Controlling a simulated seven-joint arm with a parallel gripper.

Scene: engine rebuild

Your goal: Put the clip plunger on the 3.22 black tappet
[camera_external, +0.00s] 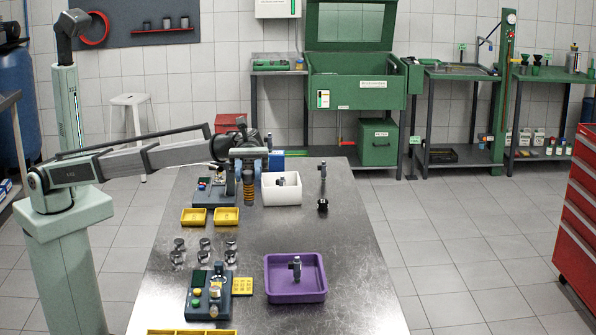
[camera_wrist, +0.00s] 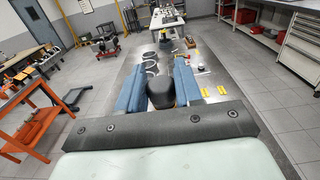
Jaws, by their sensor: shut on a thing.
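My gripper (camera_external: 240,172) is over the far left part of the steel table. In the wrist view its blue fingers (camera_wrist: 160,78) stand on both sides of a dark grey rounded thing (camera_wrist: 160,94); I cannot tell for certain what it is. A small dark upright part (camera_external: 295,268) stands in the purple tray (camera_external: 272,292), and a similar one (camera_external: 281,181) is in the white bin (camera_external: 270,196). Another dark upright part (camera_external: 323,170) and a short black part (camera_external: 322,205) stand right of the bin. I cannot tell which is the clip plunger or the 3.22 tappet.
Several silver cups (camera_external: 179,244) stand left of the middle. A device with a green button (camera_external: 196,303) is near the front, with a yellow tray (camera_external: 243,286) beside it. Two yellow trays (camera_external: 193,217) lie near my gripper. The table's right side is mostly clear.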

